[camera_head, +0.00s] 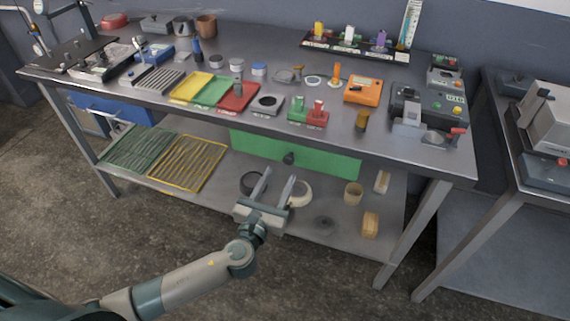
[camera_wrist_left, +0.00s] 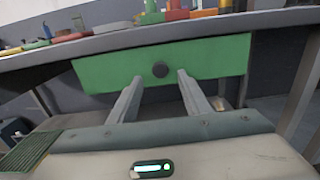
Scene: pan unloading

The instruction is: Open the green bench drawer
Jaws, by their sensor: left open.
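The green bench drawer (camera_head: 325,158) hangs under the front edge of the workbench and looks shut. Its dark round knob (camera_head: 289,158) is at the middle of its front. In the left wrist view the green drawer (camera_wrist_left: 215,58) fills the upper middle, with the knob (camera_wrist_left: 160,69) above and between my fingers. My left gripper (camera_head: 280,178) is open and empty, its two fingers pointing at the drawer from in front and a little below. In the wrist view the left gripper (camera_wrist_left: 156,80) shows a gap between its fingers, and they do not appear to touch the knob. My right gripper is not visible.
The bench top (camera_head: 335,115) above holds trays, an orange box (camera_head: 363,90) and devices. A blue drawer (camera_head: 115,107) is at the left. The lower shelf (camera_head: 335,205) holds racks, rings and cups. A second bench (camera_head: 505,190) stands at right. The floor in front is open.

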